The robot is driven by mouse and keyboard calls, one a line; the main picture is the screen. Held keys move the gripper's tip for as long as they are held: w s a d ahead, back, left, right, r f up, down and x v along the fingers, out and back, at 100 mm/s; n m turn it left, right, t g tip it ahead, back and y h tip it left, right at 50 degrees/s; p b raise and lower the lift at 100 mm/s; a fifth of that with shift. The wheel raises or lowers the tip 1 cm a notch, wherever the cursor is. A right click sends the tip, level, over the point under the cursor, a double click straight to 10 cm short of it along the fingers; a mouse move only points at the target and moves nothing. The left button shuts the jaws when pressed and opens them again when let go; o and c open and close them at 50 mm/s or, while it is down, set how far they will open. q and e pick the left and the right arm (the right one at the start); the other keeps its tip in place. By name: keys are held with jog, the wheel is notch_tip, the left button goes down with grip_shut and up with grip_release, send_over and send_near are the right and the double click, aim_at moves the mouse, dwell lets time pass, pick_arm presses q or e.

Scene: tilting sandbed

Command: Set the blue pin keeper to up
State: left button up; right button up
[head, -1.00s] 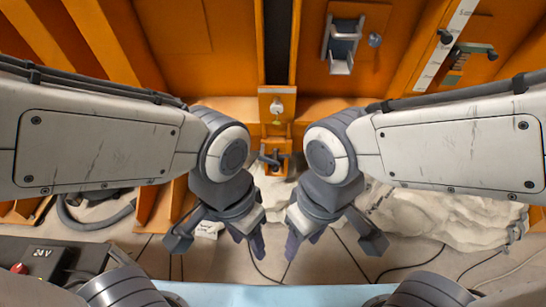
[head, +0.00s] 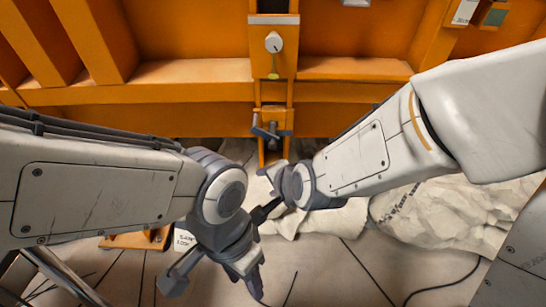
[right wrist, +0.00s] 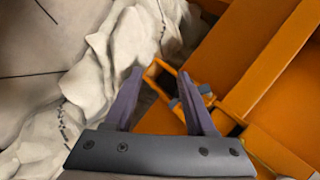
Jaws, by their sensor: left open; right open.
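A small blue-grey lever piece (head: 268,131), which looks like the pin keeper, sits on the orange bracket (head: 284,122) low on the orange frame's central post. I cannot tell its exact position. A bluish-grey part by the orange bracket also shows in the right wrist view (right wrist: 204,89), partly behind a finger. My right gripper (head: 273,175) points toward the post, just below the bracket, and is apart from the keeper. In the right wrist view its fingers (right wrist: 160,75) are open with nothing held. My left gripper (head: 249,283) is open and empty, lower and nearer to me.
A white knob (head: 273,42) with a yellow-green tip below it is on the post above the bracket. A crumpled pale sack (head: 445,212) lies on the floor to the right. An orange ledge (head: 180,73) runs across the back. Dark cables cross the tiled floor.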

aim_at(272, 148)
pick_arm(q)
notch_tip(272, 148, down, 15)
jog(key=b, duration=1.2)
jog(key=shift+f, duration=0.15)
pick_arm(e)
jog(key=w+f+m+t+h, duration=0.1)
jog(key=w+m+t, duration=0.2)
jog(key=w+m, duration=0.2)
jog(key=w+f+m+t+h, duration=0.1)
jog(key=w+m+t, duration=0.2)
jog(key=w+m, duration=0.3)
jog(key=w+f+m+t+h, duration=0.1)
jog(key=w+m+t, duration=0.2)
jog(key=w+m, duration=0.3)
jog(key=shift+w+d+m, duration=0.2)
jog(key=shift+d+m, duration=0.1)
grip_shut()
